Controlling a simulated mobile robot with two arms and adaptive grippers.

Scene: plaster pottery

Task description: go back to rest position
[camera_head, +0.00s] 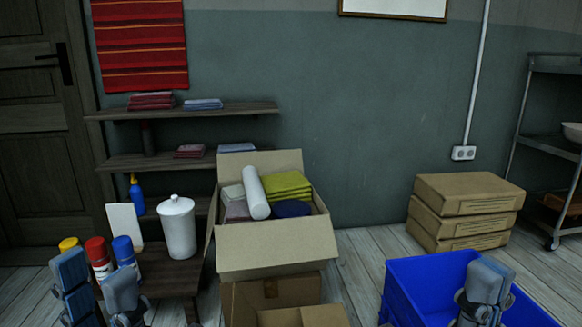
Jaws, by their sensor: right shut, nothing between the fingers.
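My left gripper (97,290) is at the bottom left, in front of the low wooden table. Its two grey-blue fingers stand apart with nothing seen between them. My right gripper (486,282) is at the bottom right, in front of the blue crate. Its fingers are together and it holds nothing. The lower parts of both grippers are cut off by the picture's bottom edge.
A blue crate (412,287) stands at bottom right. An open cardboard box (276,248) with folded cloths and a white roll stands at centre. Spray cans (98,258) and a white lidded canister (178,228) crowd the left table (165,275). Stacked boxes (465,205) stand by the wall.

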